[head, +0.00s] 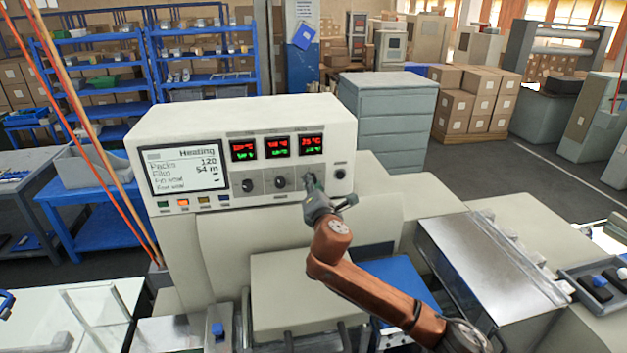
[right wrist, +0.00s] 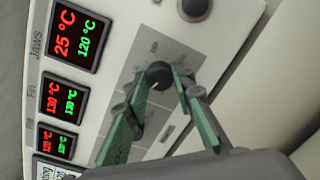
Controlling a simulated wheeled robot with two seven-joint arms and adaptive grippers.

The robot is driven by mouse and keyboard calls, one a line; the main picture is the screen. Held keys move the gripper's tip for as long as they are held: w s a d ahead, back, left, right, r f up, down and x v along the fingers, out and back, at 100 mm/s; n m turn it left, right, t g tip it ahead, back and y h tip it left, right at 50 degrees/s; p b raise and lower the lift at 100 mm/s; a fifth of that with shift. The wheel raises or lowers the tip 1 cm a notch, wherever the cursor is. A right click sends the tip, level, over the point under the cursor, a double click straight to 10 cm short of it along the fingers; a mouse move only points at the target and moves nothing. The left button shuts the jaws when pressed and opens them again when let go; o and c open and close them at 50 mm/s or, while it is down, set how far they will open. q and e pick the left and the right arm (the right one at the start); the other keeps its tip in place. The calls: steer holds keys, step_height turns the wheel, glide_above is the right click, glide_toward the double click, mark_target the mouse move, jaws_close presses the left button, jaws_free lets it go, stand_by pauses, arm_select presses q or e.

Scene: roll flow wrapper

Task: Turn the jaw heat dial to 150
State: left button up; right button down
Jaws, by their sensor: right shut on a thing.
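The jaw heat dial (right wrist: 158,73) is a round black knob on the grey strip of the white control panel. In the right wrist view, the fingers of my right gripper (right wrist: 162,76) stand on both sides of it, shut on it. The jaws display (right wrist: 78,33) shows 25 °C in red and 120 °C in green. It is the rightmost display in the head view (head: 311,145).
Two more dials, left (head: 248,186) and middle (head: 281,183), sit beside the held one. A black round knob or button (head: 340,174) is close to its right. A status screen (head: 186,169) reads "Heating". A metal cover (head: 490,265) lies right of my right arm.

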steer(key=shift+d+r+m+y+p, duration=0.2)
steer(key=shift+m+p, duration=0.85)
steer(key=shift+m, duration=2.7)
steer(key=shift+a+f+m+y+p, duration=0.15)
steer(key=shift+m+y+p, duration=0.55)
steer(key=shift+m, duration=3.1)
steer(key=shift+d+r+m+p, duration=0.15)
steer(key=shift+m+p, duration=1.2)
steer(key=shift+m, duration=2.4)
steer(key=shift+a+r, duration=0.1)
steer(key=shift+r, duration=0.05)
steer(key=c, duration=2)
jaws_free()
steer(key=o, duration=0.3)
steer(key=shift+w+f, duration=0.1)
steer(key=shift+f, duration=0.2)
steer(key=shift+o, duration=0.4)
steer(key=shift+f, duration=0.1)
